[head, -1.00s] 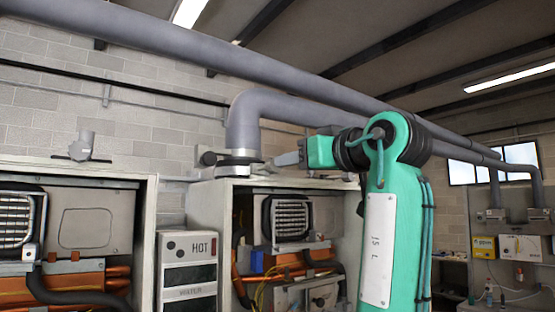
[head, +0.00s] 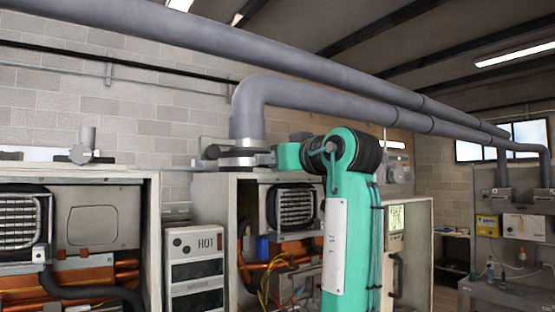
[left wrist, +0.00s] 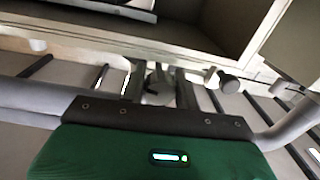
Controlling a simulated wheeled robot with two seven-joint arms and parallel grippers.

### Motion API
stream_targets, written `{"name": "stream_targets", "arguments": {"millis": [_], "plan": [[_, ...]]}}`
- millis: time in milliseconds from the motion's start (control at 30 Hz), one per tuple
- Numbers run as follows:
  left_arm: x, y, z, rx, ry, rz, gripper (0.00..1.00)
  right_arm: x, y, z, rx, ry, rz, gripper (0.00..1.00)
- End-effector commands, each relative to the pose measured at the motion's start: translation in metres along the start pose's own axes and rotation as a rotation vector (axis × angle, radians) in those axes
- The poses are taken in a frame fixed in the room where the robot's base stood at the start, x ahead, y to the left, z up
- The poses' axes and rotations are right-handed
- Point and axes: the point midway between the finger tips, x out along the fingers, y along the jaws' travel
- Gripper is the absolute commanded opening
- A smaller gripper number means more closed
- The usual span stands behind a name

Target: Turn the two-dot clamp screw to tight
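A metal clamp band (head: 240,158) rings the foot of the grey elbow flue pipe (head: 248,112) on top of the middle heater cabinet. A dark round part (head: 211,152) sticks out at the clamp's left side. I cannot make out any dot marks or which part is the two-dot screw. My left gripper (head: 266,158) is at the clamp's right side, its green body just behind it; touching or apart is unclear. In the left wrist view, the left gripper (left wrist: 160,88) points at grey metal parts, with a dark round knob (left wrist: 228,82) to the right. My right gripper is not in view.
An open heater cabinet (head: 152,235) with copper pipes stands at the left. A box marked HOT (head: 194,265) stands between the cabinets. A long grey pipe (head: 330,70) crosses above. A bench (head: 510,295) with bottles is at the far right.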

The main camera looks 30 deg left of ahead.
Motion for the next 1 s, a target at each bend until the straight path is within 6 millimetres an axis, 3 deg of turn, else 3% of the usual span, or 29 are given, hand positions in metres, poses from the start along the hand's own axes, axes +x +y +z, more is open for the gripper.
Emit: {"name": "stream_targets", "arguments": {"millis": [33, 133, 500, 833, 867, 967, 1000], "plan": [[0.000, 0.000, 0.000, 0.000, 0.000, 0.000, 0.22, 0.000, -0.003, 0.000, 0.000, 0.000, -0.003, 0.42], [0.000, 0.000, 0.000, 0.000, 0.000, 0.000, 0.05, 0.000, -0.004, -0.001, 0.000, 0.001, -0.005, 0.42], [-0.001, -0.001, 0.001, 0.142, 0.007, 0.001, 0.05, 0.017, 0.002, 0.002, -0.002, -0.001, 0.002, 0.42], [0.000, 0.000, -0.001, 0.165, 0.008, 0.001, 0.05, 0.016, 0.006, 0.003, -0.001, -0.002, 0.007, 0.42], [0.000, 0.000, -0.001, 0.164, 0.008, 0.001, 0.30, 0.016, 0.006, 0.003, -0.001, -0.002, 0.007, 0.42], [0.000, 0.000, -0.001, 0.164, 0.008, 0.001, 0.49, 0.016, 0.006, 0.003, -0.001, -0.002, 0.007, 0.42], [0.000, 0.000, -0.001, 0.164, 0.007, 0.001, 0.49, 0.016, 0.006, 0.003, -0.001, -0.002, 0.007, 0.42]]}}
